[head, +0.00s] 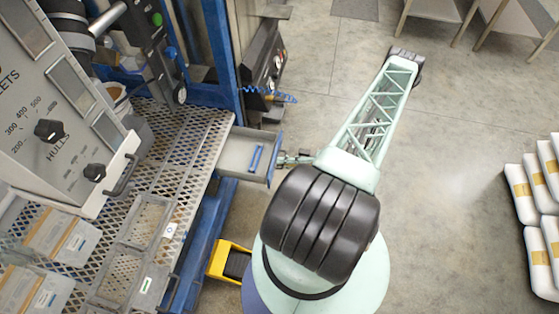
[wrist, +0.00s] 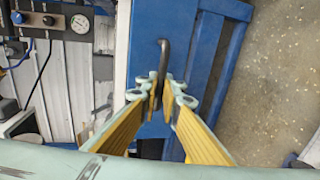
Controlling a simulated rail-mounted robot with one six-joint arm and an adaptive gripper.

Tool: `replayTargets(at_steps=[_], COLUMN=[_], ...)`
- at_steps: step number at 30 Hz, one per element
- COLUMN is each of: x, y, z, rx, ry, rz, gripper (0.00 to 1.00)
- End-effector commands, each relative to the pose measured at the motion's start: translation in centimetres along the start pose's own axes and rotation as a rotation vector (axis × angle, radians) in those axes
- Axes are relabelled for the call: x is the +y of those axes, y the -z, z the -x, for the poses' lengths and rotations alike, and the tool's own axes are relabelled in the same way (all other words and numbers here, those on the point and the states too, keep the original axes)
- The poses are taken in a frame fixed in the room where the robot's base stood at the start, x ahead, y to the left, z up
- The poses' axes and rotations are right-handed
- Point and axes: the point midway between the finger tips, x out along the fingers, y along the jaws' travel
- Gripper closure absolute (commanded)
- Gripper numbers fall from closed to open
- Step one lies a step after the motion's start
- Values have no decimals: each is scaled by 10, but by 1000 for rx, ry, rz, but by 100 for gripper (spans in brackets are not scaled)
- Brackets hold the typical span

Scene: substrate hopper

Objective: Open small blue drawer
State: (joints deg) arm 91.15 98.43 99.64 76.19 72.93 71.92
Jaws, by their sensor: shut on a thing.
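The small drawer (head: 232,150) stands pulled out from under the perforated work table in the head view, its grey inside showing. A small blue object (head: 256,158) lies in it. In the wrist view a blue front panel (wrist: 140,50) carries a dark bar handle (wrist: 164,55). My gripper (wrist: 165,92) is shut on this handle, with its yellow-padded fingers on both sides of it. In the head view my gripper (head: 292,157) is small and partly hidden by my arm, at the drawer's front.
The perforated table (head: 190,150) carries clear bins (head: 60,240) and a grey hopper panel with knobs (head: 50,130). A yellow item (head: 228,258) is on the floor beside my base. White bags (head: 535,200) are stacked at the right. The floor between is clear.

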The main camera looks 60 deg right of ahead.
Motion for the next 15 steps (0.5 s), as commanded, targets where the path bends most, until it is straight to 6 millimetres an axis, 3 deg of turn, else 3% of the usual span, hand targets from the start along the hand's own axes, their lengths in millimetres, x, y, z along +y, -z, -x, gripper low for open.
replayTargets(at_steps=[13,14,15], x=[0,0,0], y=[0,0,0], z=[3,3,3], rx=[-1,-1,-1], ry=[0,0,0], rz=[2,2,2], gripper=[100,92,90])
